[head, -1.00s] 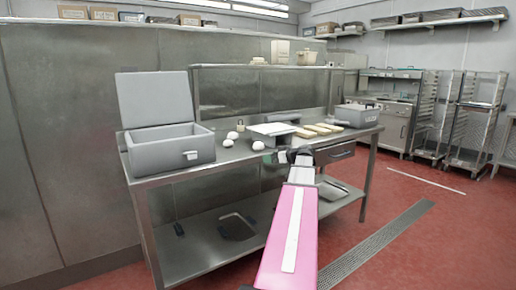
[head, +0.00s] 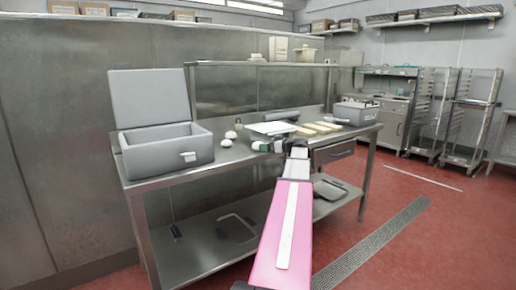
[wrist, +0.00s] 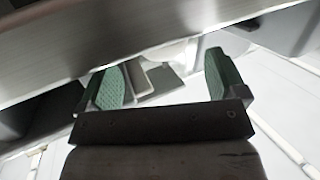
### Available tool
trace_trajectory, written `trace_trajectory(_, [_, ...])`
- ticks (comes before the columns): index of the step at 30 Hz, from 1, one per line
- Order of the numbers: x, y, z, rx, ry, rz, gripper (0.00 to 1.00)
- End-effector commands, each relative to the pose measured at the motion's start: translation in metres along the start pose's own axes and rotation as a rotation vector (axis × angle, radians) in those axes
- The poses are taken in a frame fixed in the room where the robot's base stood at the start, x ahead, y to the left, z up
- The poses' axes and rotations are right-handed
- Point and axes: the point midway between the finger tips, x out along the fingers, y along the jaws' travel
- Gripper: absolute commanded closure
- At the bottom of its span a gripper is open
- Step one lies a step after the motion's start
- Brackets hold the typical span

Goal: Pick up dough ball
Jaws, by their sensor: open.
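Small white dough balls lie on the steel table in the head view, just right of the grey lidded box: one at the back (head: 239,126), one in the middle (head: 231,135) and one in front (head: 226,143). My gripper (head: 262,146) is over the table's front part, to the right of these balls. Its green finger pads stand apart in the wrist view (wrist: 165,82), so it is open. A pale shape shows beyond the fingers; I cannot tell whether it is dough. The front ball seen earlier near the gripper's place is hidden or not distinguishable now.
The open grey box (head: 170,150) stands on the left of the steel table (head: 200,171). A pale flat tray (head: 270,128) and several flat dough pieces (head: 318,127) lie behind and right of my gripper. A grey bin (head: 357,113) stands at the right end.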

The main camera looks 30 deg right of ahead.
Motion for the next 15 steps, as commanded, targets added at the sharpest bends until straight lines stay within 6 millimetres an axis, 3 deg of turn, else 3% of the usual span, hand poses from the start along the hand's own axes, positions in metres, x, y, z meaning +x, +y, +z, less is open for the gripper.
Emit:
trace_trajectory(8, [0.021,-0.001,0.001,0.000,-0.001,0.000,0.10])
trace_trajectory(15, [0.053,-0.002,0.001,0.000,-0.001,-0.001,0.10])
